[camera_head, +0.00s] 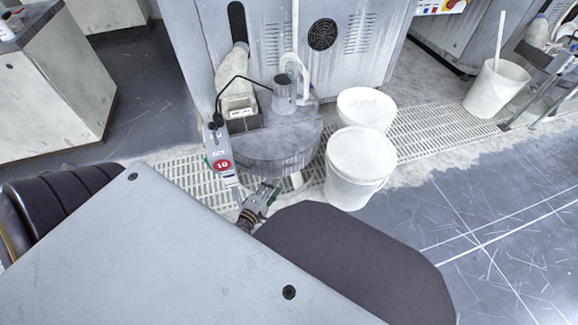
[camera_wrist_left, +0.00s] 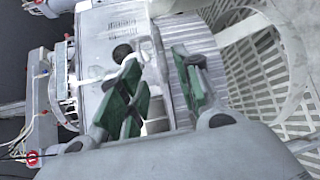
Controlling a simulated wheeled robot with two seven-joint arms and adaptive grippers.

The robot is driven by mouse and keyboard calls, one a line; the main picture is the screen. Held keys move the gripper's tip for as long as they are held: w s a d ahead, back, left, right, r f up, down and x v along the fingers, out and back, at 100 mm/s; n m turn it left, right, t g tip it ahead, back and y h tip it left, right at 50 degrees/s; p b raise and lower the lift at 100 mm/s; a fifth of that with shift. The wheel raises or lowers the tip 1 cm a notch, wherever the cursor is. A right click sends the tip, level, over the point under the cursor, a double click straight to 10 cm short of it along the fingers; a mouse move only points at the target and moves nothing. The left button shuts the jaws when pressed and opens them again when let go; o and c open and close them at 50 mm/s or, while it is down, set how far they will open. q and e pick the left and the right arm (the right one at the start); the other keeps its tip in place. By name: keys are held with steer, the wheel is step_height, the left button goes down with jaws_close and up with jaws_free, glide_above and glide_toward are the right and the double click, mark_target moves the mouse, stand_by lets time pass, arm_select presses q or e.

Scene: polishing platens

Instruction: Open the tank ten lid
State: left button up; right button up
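A round grey tank (camera_head: 262,158) with a flat grey lid (camera_head: 290,132) stands on the floor grating in the head view. The lid lies flat on its top, and a small cylinder (camera_head: 284,92) rises at its back. A panel with a red oval number tag (camera_head: 222,165) stands at the tank's left. My left gripper (camera_head: 264,194) is at the tank's front, low beside its rim. In the left wrist view, its green-padded fingers (camera_wrist_left: 160,88) are spread apart, with grey and white parts showing between them. I cannot tell whether they touch the tank. My right gripper is not in view.
Two white buckets (camera_head: 360,165) (camera_head: 366,104) stand close to the tank's right. A grey machine cabinet (camera_head: 345,55) with a vent is behind it. Another white bucket (camera_head: 495,88) with a stick is further right. The floor (camera_head: 500,225) at the right is clear.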

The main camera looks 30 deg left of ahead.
mark_target(289, 166)
arm_select(q)
steer(key=shift+w+a+f+b, duration=0.25)
steer(key=shift+w+b, duration=0.45)
steer(key=shift+w, duration=1.5)
steer(key=shift+w+a+f+b, duration=0.1)
steer(key=shift+w+f+b, duration=0.45)
steer(key=shift+w, duration=1.7)
steer(key=shift+w+a+f+b, duration=0.15)
steer(key=shift+w+b, duration=0.7)
steer(key=shift+w, duration=1.35)
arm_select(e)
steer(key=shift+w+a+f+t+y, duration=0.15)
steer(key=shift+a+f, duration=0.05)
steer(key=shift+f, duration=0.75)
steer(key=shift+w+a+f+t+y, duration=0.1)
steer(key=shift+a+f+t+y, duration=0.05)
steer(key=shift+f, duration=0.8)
arm_select(q)
steer(key=shift+c, duration=0.3)
jaws_close()
